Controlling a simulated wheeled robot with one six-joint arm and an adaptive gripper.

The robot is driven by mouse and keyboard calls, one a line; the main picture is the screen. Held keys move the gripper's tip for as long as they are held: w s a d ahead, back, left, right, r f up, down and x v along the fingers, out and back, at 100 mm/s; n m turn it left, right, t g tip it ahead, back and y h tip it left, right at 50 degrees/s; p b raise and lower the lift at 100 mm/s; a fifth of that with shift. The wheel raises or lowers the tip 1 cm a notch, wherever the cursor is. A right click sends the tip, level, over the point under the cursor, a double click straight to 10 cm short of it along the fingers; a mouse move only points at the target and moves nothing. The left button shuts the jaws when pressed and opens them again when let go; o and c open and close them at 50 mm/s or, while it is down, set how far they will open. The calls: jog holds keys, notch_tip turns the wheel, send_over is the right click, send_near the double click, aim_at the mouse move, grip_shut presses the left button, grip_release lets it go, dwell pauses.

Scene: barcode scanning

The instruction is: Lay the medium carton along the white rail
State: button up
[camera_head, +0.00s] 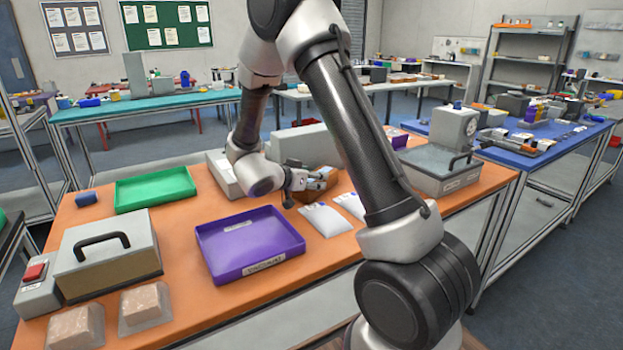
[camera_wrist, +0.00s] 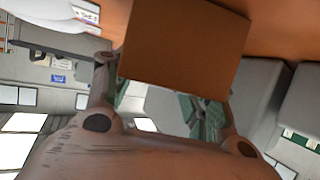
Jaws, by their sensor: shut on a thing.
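My gripper (camera_head: 308,181) is above the orange table, behind the white packets. It is shut on a brown carton (camera_head: 328,174). In the wrist view the carton (camera_wrist: 185,42) shows as a plain brown block between the fingers, hiding part of them. In the head view the gripper and arm partly cover the carton, so I cannot tell whether it touches the table. I cannot clearly make out the white rail; a long pale grey block (camera_head: 300,143) stands behind the gripper, and a pale grey box (camera_head: 222,172) is left of it.
A purple tray (camera_head: 225,273) lies in front of the gripper and a green tray (camera_head: 155,189) at the back left. White packets (camera_head: 325,221) lie nearby. A grey lidded case (camera_head: 108,258) is front left.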

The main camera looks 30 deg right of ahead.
jog(key=shift+f, duration=0.1)
jog(key=o, duration=1.2)
jog(key=shift+c, duration=0.2)
jog(key=shift+o, duration=1.1)
